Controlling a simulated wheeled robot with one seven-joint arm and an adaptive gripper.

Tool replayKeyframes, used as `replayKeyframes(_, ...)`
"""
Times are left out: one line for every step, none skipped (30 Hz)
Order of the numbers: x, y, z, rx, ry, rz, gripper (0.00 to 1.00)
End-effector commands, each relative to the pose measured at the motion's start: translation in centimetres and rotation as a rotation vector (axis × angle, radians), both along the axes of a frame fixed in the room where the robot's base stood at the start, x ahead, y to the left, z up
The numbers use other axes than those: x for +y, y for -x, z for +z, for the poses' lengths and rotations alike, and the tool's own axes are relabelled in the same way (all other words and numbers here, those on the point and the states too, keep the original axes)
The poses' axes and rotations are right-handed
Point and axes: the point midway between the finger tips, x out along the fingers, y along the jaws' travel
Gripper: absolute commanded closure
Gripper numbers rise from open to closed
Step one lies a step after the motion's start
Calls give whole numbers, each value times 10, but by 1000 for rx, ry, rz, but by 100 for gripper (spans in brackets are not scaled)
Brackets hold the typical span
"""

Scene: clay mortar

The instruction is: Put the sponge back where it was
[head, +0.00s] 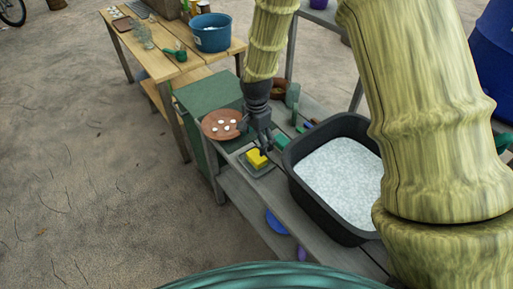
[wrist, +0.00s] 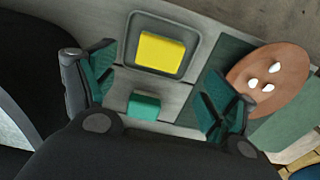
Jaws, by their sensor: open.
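A yellow sponge (head: 257,159) lies on a small grey square tray (head: 265,172) at the front edge of the grey bench. In the wrist view the sponge (wrist: 161,53) sits inside the rim of the tray (wrist: 134,62), with nothing gripping it. My gripper (head: 263,143) is just above and beside the sponge. In the wrist view my gripper (wrist: 160,88) is open, its two fingers wide apart and apparently empty. A small green block (wrist: 144,105) lies on the bench between the fingers in that view, nearer the palm than the sponge.
A black tub (head: 308,190) of white material stands to the right of the tray. A brown plate (head: 222,124) with several white pieces is to the left, on a green surface. A blue bucket (head: 211,33) stands on a wooden table (head: 157,64) behind.

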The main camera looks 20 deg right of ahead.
Motion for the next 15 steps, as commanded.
replayKeyframes(0, 0, 6, -2, 0, 0, 15)
replayKeyframes(0, 0, 9, -1, 1, 0, 15)
replayKeyframes(0, 0, 12, 0, 1, 0, 15)
replayKeyframes(0, 0, 15, 0, 1, 0, 15)
replayKeyframes(0, 0, 17, -1, 1, 0, 15)
replayKeyframes(0, 0, 20, -1, 1, 0, 15)
replayKeyframes(0, 0, 22, -1, 1, 0, 15)
replayKeyframes(0, 0, 23, 0, 0, 0, 15)
replayKeyframes(0, 0, 24, 0, 0, 0, 15)
replayKeyframes(0, 0, 25, 1, 0, 0, 15)
replayKeyframes(0, 1, 26, 1, 0, 0, 15)
replayKeyframes(0, 1, 27, 1, 0, 0, 15)
replayKeyframes(0, 1, 27, 1, 0, 0, 15)
replayKeyframes(0, 1, 27, 1, 0, 0, 15)
replayKeyframes(0, 1, 27, 1, 0, 0, 15)
